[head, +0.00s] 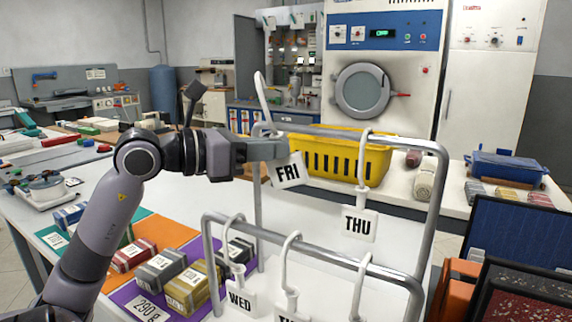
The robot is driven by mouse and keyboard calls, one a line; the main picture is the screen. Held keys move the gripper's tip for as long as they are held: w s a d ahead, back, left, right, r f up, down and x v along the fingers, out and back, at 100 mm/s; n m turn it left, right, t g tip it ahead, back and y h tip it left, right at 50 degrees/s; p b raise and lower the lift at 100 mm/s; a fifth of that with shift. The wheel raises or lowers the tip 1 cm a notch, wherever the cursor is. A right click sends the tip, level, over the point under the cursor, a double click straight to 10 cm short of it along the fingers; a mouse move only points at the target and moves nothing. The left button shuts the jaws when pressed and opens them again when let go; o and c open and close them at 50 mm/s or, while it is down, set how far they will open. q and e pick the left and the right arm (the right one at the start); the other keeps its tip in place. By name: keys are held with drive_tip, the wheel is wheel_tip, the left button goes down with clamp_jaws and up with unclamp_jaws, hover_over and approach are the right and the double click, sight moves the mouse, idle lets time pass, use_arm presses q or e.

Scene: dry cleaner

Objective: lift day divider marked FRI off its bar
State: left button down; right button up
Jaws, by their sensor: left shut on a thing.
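The FRI day divider (288,171) is a white card with a long white hook, in the left middle of the head view. My left gripper (272,149) is shut on it, just above the card. The curved top of its hook stands well above the rear metal bar (325,133), and the divider tilts slightly. My gripper hides part of its shank. The THU divider (360,223) hangs by its hook from the same bar, farther right. My right gripper is not in view.
A lower front bar (300,242) carries the WED divider (241,300) and other dividers. A yellow basket (335,160) stands behind the rack. Several wrapped bundles (160,270) lie on coloured mats at left. Dark panels (505,240) stand at right.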

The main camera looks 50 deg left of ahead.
use_arm(q)
drive_tip(key=s+a+r+g, duration=0.1)
drive_tip(key=s+a, duration=0.1)
drive_tip(key=s, duration=0.7)
drive_tip(key=s+a+r+g+y, duration=0.1)
drive_tip(key=s+a+g, duration=0.1)
drive_tip(key=s, duration=0.7)
drive_tip(key=shift+a+g, duration=0.3)
drive_tip(key=shift+a, duration=0.3)
